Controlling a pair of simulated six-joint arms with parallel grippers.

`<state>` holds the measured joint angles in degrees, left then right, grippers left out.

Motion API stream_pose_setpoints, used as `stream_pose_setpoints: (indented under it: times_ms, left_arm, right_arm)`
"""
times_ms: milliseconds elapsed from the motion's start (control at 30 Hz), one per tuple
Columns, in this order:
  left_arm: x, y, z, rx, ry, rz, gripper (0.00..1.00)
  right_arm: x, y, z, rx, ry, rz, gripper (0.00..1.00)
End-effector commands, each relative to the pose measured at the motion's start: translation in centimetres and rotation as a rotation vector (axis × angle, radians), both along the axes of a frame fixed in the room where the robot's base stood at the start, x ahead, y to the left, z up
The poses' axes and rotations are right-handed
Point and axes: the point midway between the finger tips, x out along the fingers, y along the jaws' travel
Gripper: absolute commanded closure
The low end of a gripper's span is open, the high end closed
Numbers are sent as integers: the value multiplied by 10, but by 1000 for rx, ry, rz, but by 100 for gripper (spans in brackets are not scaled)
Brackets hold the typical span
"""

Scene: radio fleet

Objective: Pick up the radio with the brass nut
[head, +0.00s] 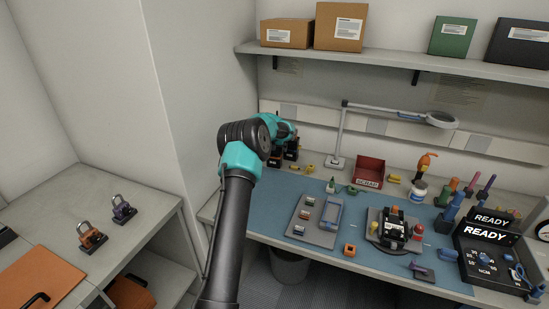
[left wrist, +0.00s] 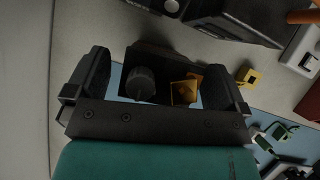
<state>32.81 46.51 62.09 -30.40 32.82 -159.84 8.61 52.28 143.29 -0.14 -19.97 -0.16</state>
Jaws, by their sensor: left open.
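In the left wrist view a dark radio (left wrist: 160,58) shows end-on between the fingers of my left gripper (left wrist: 154,88). A grey ribbed knob (left wrist: 140,84) and a square brass-coloured nut (left wrist: 185,92) sit on its end. The gripper is open, with a finger on either side of the radio; whether either touches it I cannot tell. In the head view my left gripper reaches to the bench's back left corner, largely hidden behind my teal wrist. Dark objects with orange marks (head: 291,154) stand just below it there. My right gripper is in neither view.
A yellow block (left wrist: 250,77) and a black box (left wrist: 232,18) lie near the radio. The lamp (head: 339,140) and red bin (head: 369,171) stand to the right in the head view. The grey tray (head: 300,237) lies nearer. A shelf (head: 400,62) overhangs the bench.

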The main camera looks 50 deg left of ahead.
Motion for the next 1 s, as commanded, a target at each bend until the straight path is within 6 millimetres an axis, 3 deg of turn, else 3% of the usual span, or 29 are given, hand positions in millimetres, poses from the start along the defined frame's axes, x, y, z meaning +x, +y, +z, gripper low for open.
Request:
stream_pose_setpoints:
  times_ms: [367,1000]
  left_arm:
    - [0,0,0,0,0,0,1]
    - [0,0,0,0,0,0,62]
  right_arm:
    - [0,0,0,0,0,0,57]
    - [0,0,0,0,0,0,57]
